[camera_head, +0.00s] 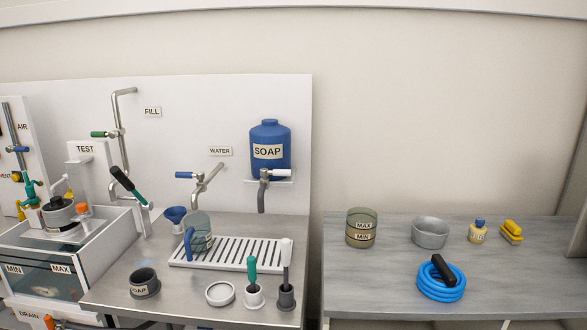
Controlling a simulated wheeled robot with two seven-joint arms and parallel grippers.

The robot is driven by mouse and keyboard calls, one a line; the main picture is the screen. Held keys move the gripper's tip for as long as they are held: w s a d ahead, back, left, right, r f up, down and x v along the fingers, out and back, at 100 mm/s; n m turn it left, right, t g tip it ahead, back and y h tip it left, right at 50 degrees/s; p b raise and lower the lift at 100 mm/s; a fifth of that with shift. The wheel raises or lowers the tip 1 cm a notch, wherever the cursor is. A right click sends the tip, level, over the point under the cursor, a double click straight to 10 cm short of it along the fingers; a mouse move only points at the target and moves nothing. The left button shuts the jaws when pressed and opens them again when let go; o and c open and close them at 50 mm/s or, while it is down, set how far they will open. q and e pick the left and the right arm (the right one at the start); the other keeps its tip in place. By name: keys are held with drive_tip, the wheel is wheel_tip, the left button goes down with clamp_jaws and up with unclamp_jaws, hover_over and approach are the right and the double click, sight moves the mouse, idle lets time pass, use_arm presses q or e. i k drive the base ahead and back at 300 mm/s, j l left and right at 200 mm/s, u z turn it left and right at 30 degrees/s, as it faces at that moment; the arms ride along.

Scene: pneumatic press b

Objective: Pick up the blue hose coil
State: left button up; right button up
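The blue hose coil (441,287) lies on the grey table (375,294) at the right, near its front edge. It is a stack of bright blue loops. A black handle-like piece (443,268) rests across its upper part, tilted. Neither of my grippers shows in the head view, so nothing is seen touching the coil.
The table is clear left and right of the coil. A gap separates it from the steel counter (190,305).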

sight(455, 281)
drive_tip(key=j+z, duration=0.75)
drive_tip(key=j, duration=0.15)
drive_tip(key=k+j+z, duration=0.1)
drive_tip(key=j+z, duration=0.3)
